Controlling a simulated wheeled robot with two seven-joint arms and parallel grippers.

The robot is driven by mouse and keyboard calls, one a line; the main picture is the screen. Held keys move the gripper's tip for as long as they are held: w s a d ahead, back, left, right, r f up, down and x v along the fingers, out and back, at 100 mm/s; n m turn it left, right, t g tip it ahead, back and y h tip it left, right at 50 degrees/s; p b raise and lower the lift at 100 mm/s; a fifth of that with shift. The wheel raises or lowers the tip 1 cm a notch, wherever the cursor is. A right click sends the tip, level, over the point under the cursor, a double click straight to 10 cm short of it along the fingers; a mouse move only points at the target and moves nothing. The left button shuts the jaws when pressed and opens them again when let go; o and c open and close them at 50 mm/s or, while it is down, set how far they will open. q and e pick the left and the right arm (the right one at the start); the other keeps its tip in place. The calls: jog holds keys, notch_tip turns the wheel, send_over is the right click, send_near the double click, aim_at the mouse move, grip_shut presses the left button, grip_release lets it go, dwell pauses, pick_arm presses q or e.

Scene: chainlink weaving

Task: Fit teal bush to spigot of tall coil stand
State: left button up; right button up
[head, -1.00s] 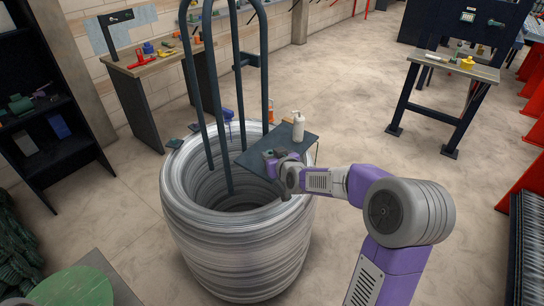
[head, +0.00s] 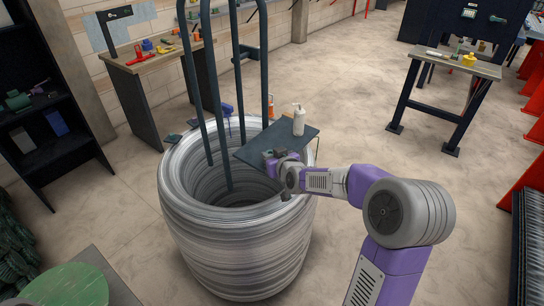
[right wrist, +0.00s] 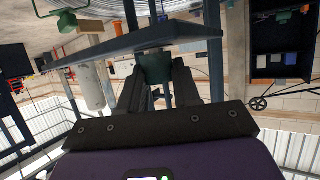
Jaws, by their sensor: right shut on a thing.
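The teal bush (right wrist: 155,68) sits between the fingers of my right gripper (right wrist: 157,84) in the right wrist view. In the head view my right gripper (head: 282,163) is at the front edge of a small dark shelf, and I cannot make out the bush there. The tall coil stand (head: 217,85) has dark upright bars, with a large coil of silvery wire (head: 235,245) around its lower part. I cannot pick out the spigot for certain. My left gripper is not in view.
The dark shelf (head: 252,150) beside the coil carries a pale bottle (head: 299,120), close to my right gripper. A workbench (head: 150,62) with tools stands behind left, and a dark trestle table (head: 455,65) back right. A green round top (head: 72,292) is at lower left. Open floor lies to the right.

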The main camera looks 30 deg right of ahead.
jog(key=shift+f, duration=0.3)
jog(key=o, duration=1.1)
jog(key=shift+v, duration=3.85)
